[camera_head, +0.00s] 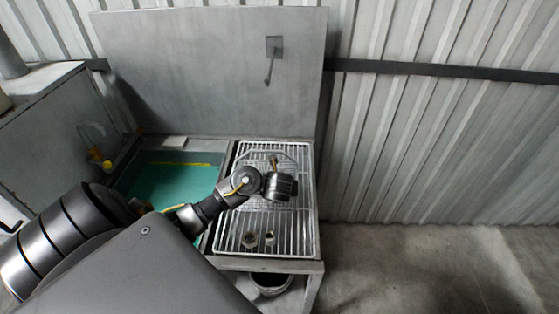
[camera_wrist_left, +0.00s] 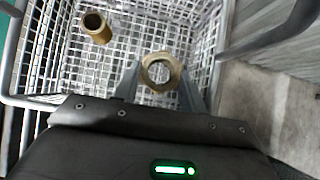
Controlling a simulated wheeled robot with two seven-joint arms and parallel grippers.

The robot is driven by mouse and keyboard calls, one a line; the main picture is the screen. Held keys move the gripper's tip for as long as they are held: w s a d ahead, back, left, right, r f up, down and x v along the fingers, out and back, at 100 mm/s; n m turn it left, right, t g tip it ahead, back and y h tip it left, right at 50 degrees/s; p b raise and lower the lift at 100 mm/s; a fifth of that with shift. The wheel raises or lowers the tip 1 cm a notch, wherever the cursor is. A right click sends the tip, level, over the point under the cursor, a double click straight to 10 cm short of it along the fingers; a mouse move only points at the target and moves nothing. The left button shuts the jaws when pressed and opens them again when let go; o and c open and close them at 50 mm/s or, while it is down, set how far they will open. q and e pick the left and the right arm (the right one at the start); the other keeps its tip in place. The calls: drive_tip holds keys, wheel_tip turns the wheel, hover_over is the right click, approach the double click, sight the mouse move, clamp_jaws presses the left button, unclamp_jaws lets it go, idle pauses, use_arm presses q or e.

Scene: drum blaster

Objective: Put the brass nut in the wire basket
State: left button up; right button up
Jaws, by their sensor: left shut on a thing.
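My left gripper (camera_head: 275,161) is over the wire basket (camera_head: 291,157) on the rack. In the left wrist view, the left gripper (camera_wrist_left: 160,82) is shut on the brass nut (camera_wrist_left: 146,72), a thick ring with a round hole. The nut is over the mesh inside the outline of the wire basket (camera_wrist_left: 30,101); I cannot tell whether it touches the mesh. A brass sleeve (camera_wrist_left: 96,28) is in the basket to the left of the nut. The nut is too small to make out in the head view. My right gripper is not in view.
Two small metal parts (camera_head: 249,239) (camera_head: 269,238) lie on the front of the wire rack (camera_head: 305,225). A green-floored basin (camera_head: 165,183) is to the left. A metal back panel (camera_head: 200,80) stands behind. A dark round container (camera_head: 270,283) is below the front edge.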

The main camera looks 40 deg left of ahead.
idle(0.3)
use_arm(q)
drive_tip(key=shift+f+b, duration=0.35)
drive_tip(key=shift+f, duration=0.25)
drive_tip(key=o, duration=1.2)
drive_tip(key=shift+r+p, duration=0.45)
drive_tip(key=shift+r, duration=0.1)
drive_tip(key=shift+p+v, duration=2.85)
drive_tip(key=shift+v, duration=3.3)
